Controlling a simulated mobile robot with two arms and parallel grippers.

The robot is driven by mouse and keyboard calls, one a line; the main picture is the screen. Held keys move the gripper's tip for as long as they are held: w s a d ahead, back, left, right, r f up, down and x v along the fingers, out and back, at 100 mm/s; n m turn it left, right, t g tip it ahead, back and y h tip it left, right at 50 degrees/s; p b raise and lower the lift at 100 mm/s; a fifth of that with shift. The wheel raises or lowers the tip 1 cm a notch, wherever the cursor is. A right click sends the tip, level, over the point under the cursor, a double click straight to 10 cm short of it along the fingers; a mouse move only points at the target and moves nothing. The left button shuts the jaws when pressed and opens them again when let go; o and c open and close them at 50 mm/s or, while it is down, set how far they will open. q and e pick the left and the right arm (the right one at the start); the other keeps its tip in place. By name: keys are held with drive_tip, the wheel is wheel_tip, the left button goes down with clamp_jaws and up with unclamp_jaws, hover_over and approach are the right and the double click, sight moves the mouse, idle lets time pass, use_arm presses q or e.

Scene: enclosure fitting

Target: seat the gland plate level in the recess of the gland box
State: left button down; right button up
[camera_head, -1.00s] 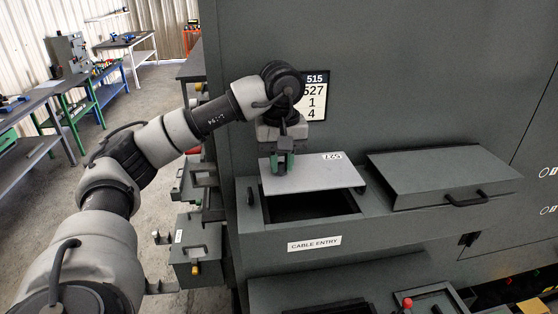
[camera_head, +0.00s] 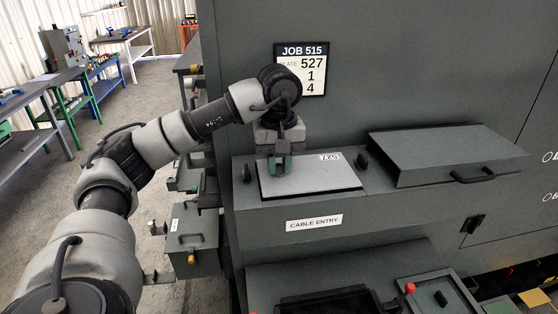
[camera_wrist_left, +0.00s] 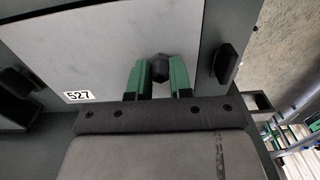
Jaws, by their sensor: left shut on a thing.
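The gland plate (camera_head: 312,178) is a light grey panel with a "527" label. It lies over the recess of the gland box (camera_head: 285,216), which carries a "CABLE ENTRY" label, and covers the opening. The plate looks about level, but I cannot tell whether every edge is down in the recess. My left gripper (camera_head: 280,168) is shut on the gland plate, at a dark knob near its left part. In the left wrist view, green fingers (camera_wrist_left: 159,80) flank this knob, and the plate (camera_wrist_left: 85,45) spreads beyond them. My right gripper is not in view.
Dark clamps stand beside the plate, at left (camera_head: 246,173) and right (camera_head: 362,160). A closed lid with a handle (camera_head: 445,155) is to the right. A job sign (camera_head: 301,70) hangs behind. A lower shelf (camera_head: 340,275) with an open box sits below.

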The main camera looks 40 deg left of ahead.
use_arm(q)
drive_tip(key=shift+f, duration=0.4)
drive_tip(key=c, duration=0.9)
unclamp_jaws()
drive_tip(key=shift+c, duration=0.2)
wheel_tip(320, 180, up, 3)
drive_tip(key=shift+f+b, duration=0.2)
drive_tip(key=shift+b, duration=0.5)
wheel_tip(320, 180, up, 8)
drive_tip(key=p, duration=0.2)
drive_tip(key=shift+p, duration=0.35)
